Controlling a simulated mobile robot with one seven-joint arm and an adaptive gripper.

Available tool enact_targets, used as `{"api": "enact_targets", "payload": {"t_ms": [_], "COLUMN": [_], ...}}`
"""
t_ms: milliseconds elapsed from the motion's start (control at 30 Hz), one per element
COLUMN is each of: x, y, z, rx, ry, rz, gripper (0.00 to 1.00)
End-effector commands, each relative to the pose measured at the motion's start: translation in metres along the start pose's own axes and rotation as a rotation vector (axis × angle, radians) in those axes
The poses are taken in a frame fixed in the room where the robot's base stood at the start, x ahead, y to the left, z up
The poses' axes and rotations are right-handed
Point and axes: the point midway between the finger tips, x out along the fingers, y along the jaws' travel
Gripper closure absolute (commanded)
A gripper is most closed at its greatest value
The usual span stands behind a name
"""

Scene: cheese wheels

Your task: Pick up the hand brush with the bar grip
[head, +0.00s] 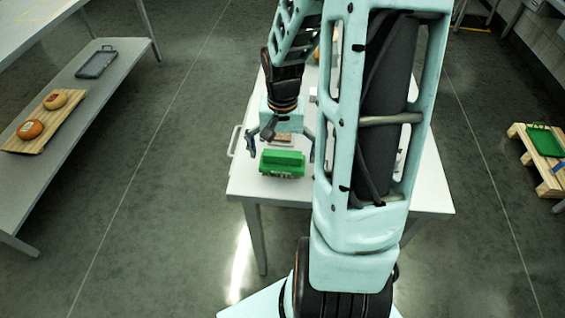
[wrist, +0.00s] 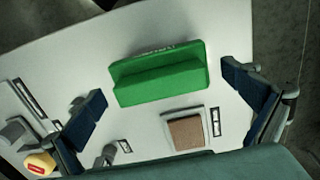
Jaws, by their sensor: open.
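The hand brush is a green block with a raised green bar along its top and a pale lower edge. It stands near the front left corner of the white table (head: 247,183) in the head view. In the wrist view, the hand brush (wrist: 160,76) sits upper middle, slightly tilted in the picture. My gripper (head: 281,145) is open and empty above the table, just behind the brush in the head view. In the wrist view its dark blue fingers are wide apart, one toward each end of the brush, not visibly touching it.
A brown block (wrist: 186,132) on a pale base lies beside the brush. A yellow piece with a red label (wrist: 40,164) and grey items are at lower left. Left bench holds cheeses on a board (head: 45,122) and a grey tray (head: 97,62). A pallet (head: 540,160) stands right.

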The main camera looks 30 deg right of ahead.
Motion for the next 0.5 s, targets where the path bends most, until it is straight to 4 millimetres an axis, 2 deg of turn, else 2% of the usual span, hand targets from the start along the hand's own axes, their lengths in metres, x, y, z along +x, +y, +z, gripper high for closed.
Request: {"api": "enact_targets", "payload": {"t_ms": [200, 500], "x": [0.0001, -0.0001], "y": [-0.0001, -0.0001], "z": [-0.0001, -0.0001], "rx": [0.000, 0.000], "ry": [0.000, 0.000], "rz": [0.000, 0.000], "gripper": [0.02, 0.35]}}
